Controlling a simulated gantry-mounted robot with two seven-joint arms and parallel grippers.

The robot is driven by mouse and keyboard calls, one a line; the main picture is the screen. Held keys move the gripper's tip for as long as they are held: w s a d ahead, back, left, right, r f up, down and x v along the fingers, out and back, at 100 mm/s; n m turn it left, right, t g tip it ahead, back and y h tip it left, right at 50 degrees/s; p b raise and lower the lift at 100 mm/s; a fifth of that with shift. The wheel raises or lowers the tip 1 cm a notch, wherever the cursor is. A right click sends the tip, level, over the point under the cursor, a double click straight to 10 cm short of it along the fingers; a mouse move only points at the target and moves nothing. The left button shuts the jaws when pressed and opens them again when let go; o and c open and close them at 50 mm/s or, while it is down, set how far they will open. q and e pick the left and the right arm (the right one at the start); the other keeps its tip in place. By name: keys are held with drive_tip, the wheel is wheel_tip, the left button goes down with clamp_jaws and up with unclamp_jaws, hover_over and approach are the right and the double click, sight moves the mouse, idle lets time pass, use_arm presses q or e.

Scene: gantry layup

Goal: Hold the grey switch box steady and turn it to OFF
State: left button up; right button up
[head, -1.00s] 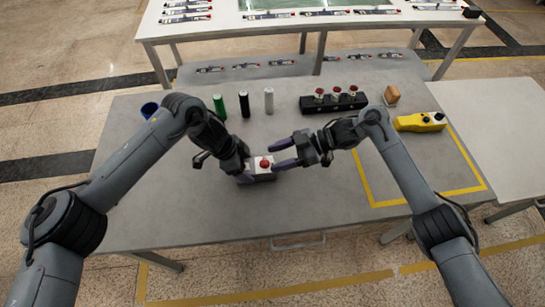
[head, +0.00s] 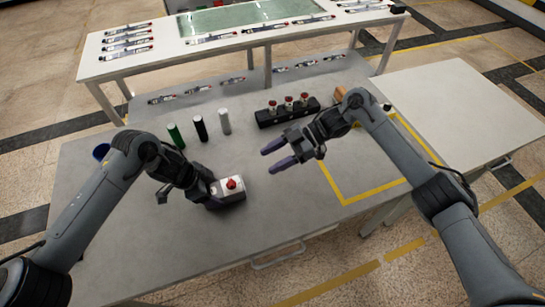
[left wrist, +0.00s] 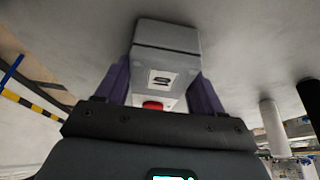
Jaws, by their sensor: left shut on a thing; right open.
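The grey switch box (head: 230,188) stands on the grey table with a red knob (head: 232,183) on its top. My left gripper (head: 208,194) is shut on the box from its left side. The left wrist view shows the box (left wrist: 165,50) between my two purple fingers, with a dark symbol on its pale face and part of the red knob (left wrist: 153,105) showing. Which position the knob points to is too small to tell. My right gripper (head: 276,157) is open and empty, above the table to the upper right of the box, apart from it.
Green, black and white cylinders (head: 200,128) stand behind the box. A black block with several red-topped knobs (head: 288,112) lies at the back. The table in front of the box is clear.

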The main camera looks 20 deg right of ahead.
use_arm(q)
drive_tip(key=o, duration=1.4)
